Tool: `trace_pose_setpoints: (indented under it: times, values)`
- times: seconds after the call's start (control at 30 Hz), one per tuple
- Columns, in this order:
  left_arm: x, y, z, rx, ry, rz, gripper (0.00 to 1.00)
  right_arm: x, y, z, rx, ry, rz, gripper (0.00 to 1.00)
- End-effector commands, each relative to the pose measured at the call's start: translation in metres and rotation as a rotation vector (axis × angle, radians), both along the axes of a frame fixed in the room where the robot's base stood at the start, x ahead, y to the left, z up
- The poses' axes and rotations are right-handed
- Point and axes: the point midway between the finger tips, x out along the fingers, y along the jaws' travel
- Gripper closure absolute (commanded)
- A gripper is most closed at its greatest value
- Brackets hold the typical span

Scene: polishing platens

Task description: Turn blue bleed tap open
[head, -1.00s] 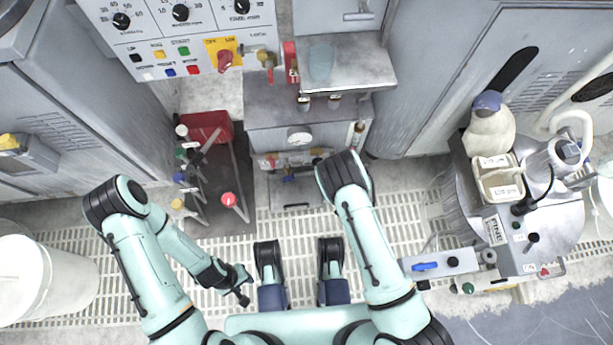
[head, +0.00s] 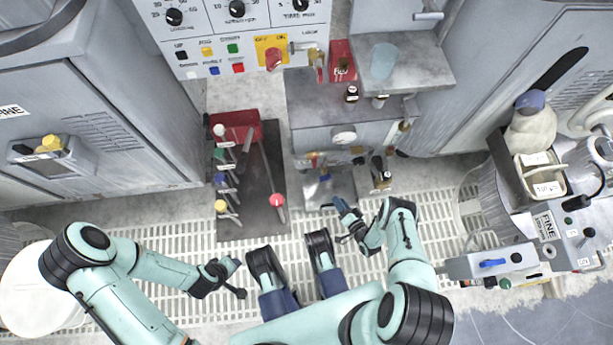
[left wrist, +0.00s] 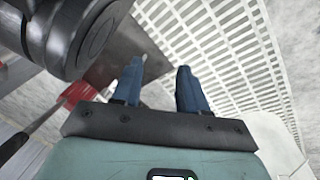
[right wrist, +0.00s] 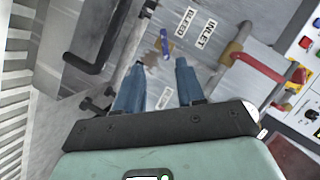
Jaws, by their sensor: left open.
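The blue bleed tap (head: 325,177) is a small blue lever low on the front of the grey cabinet, beside brass fittings. In the right wrist view the blue lever (right wrist: 166,45) shows beyond my fingertips, near small printed labels. My right gripper (head: 347,214) is in front of the cabinet, a little below and right of the tap in the head view. It is open and empty, its fingers (right wrist: 158,66) apart and not touching the tap. My left gripper (head: 240,279) hangs over the grating at the lower left. It is open and empty (left wrist: 160,68).
A dark rack with coloured-handled levers (head: 227,180) stands left of the cabinet. A red-handled lever (right wrist: 262,68) and pipes lie right of the tap in the right wrist view. A round machine (head: 490,215) stands at right.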

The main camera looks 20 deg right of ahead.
Motion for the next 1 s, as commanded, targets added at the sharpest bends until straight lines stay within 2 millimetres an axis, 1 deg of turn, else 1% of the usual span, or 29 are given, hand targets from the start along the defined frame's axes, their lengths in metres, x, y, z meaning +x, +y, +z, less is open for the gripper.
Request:
trace_pose_setpoints:
  times: [0.03,0.13,0.27,0.37,0.47,0.6,0.73,0.9,1.0]
  values:
    - [0.003,-0.001,0.000,-0.001,-0.008,-0.002,0.57,-0.004,-0.006,0.000,0.005,-0.029,-0.024,0.62]
    - [0.005,-0.001,-0.001,0.000,-0.013,-0.002,0.57,-0.007,-0.011,0.003,0.011,-0.062,-0.043,0.62]
    - [0.000,0.000,-0.006,0.000,0.002,0.000,0.57,0.002,-0.011,0.002,0.011,-0.073,-0.046,0.62]
    - [-0.009,0.001,-0.014,-0.001,0.031,0.002,0.57,0.016,-0.009,-0.002,0.010,-0.073,-0.043,0.62]
    - [-0.021,0.003,-0.025,-0.004,0.074,0.005,0.57,0.037,-0.007,-0.007,0.009,-0.073,-0.043,0.62]
    - [-0.042,0.006,-0.040,-0.008,0.144,0.011,0.57,0.067,-0.004,-0.014,0.009,-0.073,-0.043,0.62]
    - [-0.062,0.008,-0.051,-0.013,0.208,0.017,0.57,0.091,-0.002,-0.020,0.009,-0.071,-0.042,0.62]
    - [-0.081,0.010,-0.060,-0.017,0.272,0.024,0.57,0.113,0.000,-0.024,0.011,-0.069,-0.044,0.62]
    - [-0.087,0.011,-0.062,-0.018,0.293,0.025,0.57,0.119,0.001,-0.025,0.010,-0.068,-0.044,0.62]
